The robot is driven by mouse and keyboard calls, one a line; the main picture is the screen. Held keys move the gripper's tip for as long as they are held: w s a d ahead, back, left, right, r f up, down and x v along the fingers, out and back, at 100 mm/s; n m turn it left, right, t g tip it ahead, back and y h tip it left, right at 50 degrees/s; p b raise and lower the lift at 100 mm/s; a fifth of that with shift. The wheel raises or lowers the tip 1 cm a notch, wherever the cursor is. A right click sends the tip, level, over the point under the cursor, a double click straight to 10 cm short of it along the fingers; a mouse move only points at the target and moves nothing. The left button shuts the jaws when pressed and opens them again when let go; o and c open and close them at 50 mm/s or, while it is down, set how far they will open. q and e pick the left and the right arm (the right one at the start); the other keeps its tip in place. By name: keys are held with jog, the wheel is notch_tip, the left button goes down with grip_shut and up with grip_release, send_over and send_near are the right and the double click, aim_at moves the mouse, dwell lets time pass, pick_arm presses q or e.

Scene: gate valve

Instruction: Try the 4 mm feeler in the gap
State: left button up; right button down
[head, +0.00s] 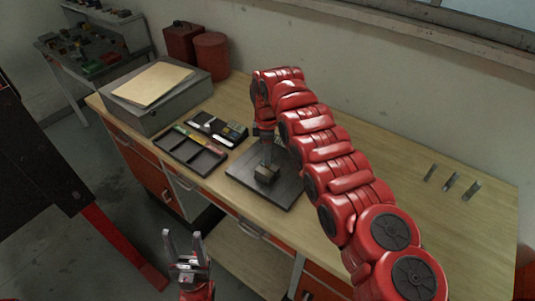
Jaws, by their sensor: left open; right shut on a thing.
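My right gripper (267,148) points down over the dark plate (245,172) on the bench. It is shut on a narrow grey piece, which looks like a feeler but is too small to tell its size. A small dark block (267,175) with a brownish top sits on the plate just below it. I cannot tell whether the held piece touches the block or enters a gap. Several thin grey strips lie apart at the bench's right: one strip (430,172), a second (450,182), a third (472,190). My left gripper (182,236) is open and empty, in front of the bench.
A black compartment tray (191,151) and a dark case (217,128) lie left of the plate. A grey box (160,108) with a folder on it stands farther left. Red canisters (211,56) stand behind. My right arm covers the bench's middle.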

jog(key=shift+b, duration=0.9)
dwell(1.4)
jog(key=shift+f+b, duration=1.15)
jog(key=shift+f, duration=0.45)
dwell(1.7)
jog(key=shift+r, duration=0.15)
dwell(0.8)
jog(key=shift+r, duration=1.95)
jog(key=shift+r, duration=0.1)
